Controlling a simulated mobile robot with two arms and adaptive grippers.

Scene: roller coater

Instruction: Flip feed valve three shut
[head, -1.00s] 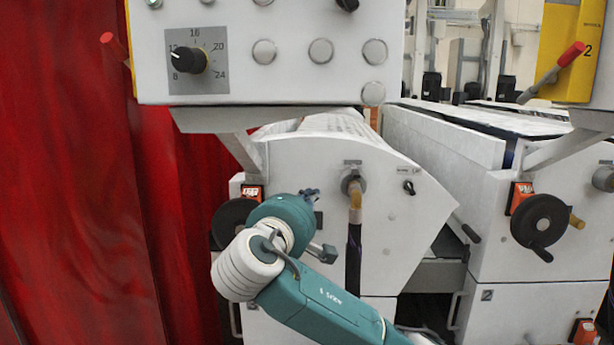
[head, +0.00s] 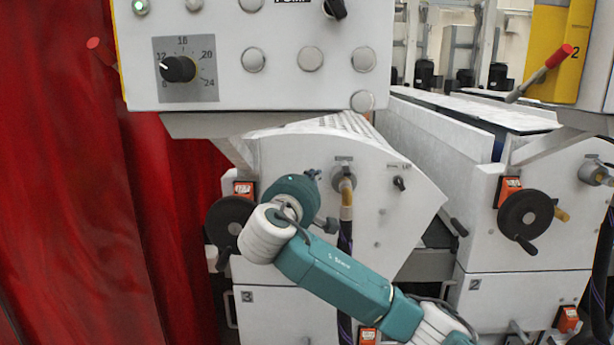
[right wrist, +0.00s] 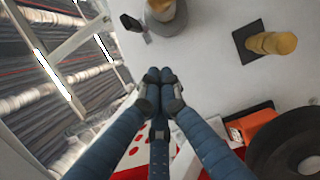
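Unit three, marked 3, is the white machine end (head: 400,222) in the middle of the head view. A grey round pipe fitting (head: 343,180) with a brass-coloured piece below it sits on its face. This looks like the feed valve; its lever is not clear. The fitting also shows at the top of the right wrist view (right wrist: 166,16), with a dark flat piece (right wrist: 131,23) beside it. My right gripper (head: 313,176) is just left of the fitting, apart from it. Its fingertips (right wrist: 160,75) are together, with nothing visible between them. My left gripper is out of view.
A black handwheel (head: 228,222) and orange counter (head: 243,188) are left of my right gripper. A brass knob (right wrist: 270,43) shows in the wrist view. A control panel (head: 290,85) overhangs above. A red curtain (head: 70,200) fills the left. Unit two (head: 490,290) stands right.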

